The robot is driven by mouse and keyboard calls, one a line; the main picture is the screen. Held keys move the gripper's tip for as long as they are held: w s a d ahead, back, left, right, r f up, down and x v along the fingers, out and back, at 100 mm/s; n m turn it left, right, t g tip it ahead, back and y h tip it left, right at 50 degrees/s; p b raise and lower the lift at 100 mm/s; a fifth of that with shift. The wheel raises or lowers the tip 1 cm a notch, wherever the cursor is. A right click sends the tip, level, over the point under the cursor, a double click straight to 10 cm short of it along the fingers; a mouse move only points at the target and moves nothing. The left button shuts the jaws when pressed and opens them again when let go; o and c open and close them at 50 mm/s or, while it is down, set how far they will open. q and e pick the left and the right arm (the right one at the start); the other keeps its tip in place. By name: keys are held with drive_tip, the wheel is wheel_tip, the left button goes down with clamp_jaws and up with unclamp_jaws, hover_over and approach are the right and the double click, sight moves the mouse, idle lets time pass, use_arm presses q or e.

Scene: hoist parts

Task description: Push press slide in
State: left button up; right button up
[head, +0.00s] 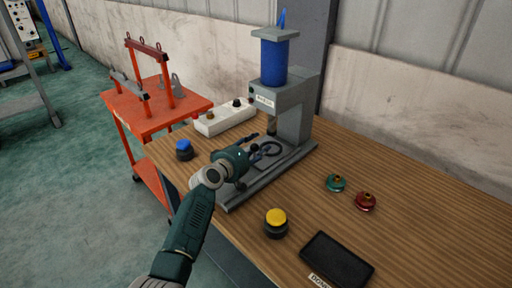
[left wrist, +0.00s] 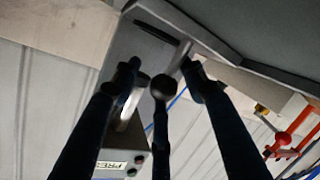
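The press (head: 293,108) stands at the back of the wooden table, with a blue cylinder (head: 274,62) on top and a grey base plate (head: 285,165). A dark ring-shaped part (head: 271,149) lies low at its front; I cannot tell the slide's exact position. My left gripper (head: 250,156) is at the front left of the press base, partly covering it. In the left wrist view a dark round knob (left wrist: 162,87) sits between the spread fingers (left wrist: 161,72), with visible gaps on both sides. My right gripper is not in view.
A white control box (head: 224,118) and blue button (head: 184,149) are left of the press. A yellow button (head: 276,222), black tray (head: 337,261), green part (head: 335,183) and red part (head: 365,201) lie to the front and right. An orange cart (head: 143,115) stands behind left.

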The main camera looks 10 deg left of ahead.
use_arm(q)
drive_tip(key=shift+a, duration=0.1)
drive_tip(key=shift+s+a, duration=0.2)
drive_tip(key=shift+s, duration=0.25)
drive_tip(key=v, duration=1.1)
drive_tip(key=shift+r, duration=0.15)
